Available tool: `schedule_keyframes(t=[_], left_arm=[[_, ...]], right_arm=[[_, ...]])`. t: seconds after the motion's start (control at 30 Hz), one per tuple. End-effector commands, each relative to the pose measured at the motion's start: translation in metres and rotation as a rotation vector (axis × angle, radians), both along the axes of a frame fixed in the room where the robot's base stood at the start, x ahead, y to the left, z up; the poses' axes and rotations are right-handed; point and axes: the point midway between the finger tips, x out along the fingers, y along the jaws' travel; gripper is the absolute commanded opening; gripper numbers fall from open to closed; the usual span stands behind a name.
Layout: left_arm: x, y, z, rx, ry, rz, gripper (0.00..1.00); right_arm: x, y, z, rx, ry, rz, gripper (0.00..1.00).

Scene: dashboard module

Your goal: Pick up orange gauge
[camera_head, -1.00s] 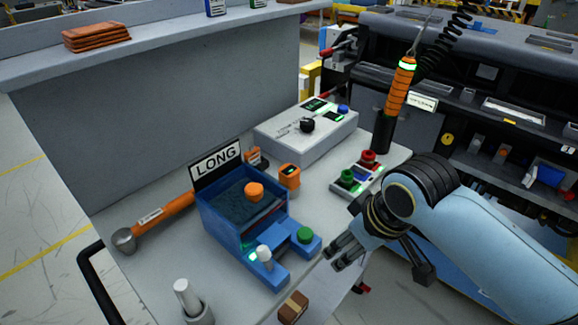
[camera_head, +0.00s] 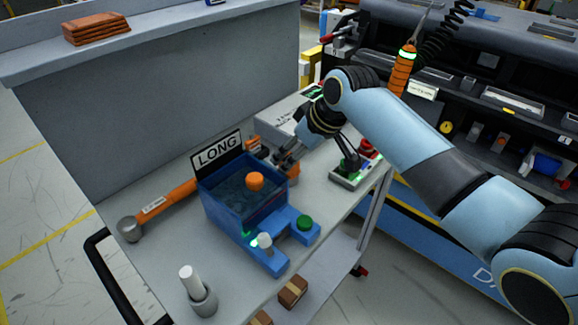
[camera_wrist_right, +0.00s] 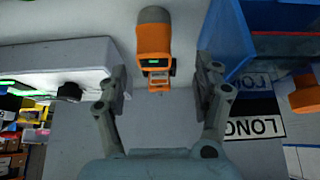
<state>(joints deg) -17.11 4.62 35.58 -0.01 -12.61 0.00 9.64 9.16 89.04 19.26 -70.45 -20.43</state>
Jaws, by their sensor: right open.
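The orange gauge (camera_wrist_right: 154,42) with a small green display stands on the grey worktop, ahead of and between my fingers in the right wrist view. In the head view the gauge (camera_head: 293,172) is partly hidden by my right gripper (camera_head: 284,161), just right of the blue box. My right gripper is open in the wrist view (camera_wrist_right: 160,85), one finger to each side, with nothing held. The fingers look apart from the gauge. My left gripper is not in view.
The blue box (camera_head: 221,209) with the LONG sign (camera_head: 218,149) stands close beside my right gripper. A white instrument box (camera_head: 279,121) is behind it. An orange-handled tool (camera_head: 168,200) lies at left. A button panel (camera_head: 346,177) lies to the right.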

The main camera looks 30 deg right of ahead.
Motion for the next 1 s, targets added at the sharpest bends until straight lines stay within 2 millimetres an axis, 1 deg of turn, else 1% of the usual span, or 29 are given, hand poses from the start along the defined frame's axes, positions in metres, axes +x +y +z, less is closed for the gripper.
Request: schedule_keyframes(t=[0.23,0.37,0.47,0.63,0.67,1.0], left_arm=[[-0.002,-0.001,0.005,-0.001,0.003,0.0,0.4],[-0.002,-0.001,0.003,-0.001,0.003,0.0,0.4],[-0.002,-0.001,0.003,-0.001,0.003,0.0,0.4],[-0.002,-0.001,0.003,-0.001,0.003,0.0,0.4],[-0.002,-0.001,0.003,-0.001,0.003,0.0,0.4],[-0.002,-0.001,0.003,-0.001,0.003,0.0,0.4]], right_arm=[[0.016,-0.002,-0.027,0.001,0.004,-0.002,0.67],[0.023,0.001,-0.041,0.001,0.002,-0.001,0.67],[0.025,0.001,-0.045,0.0,0.001,-0.001,0.67],[0.025,0.001,-0.045,0.0,0.0,-0.001,0.67],[0.025,0.001,-0.045,-0.001,0.001,-0.001,0.66],[0.025,0.001,-0.045,-0.001,0.001,-0.001,0.22]])
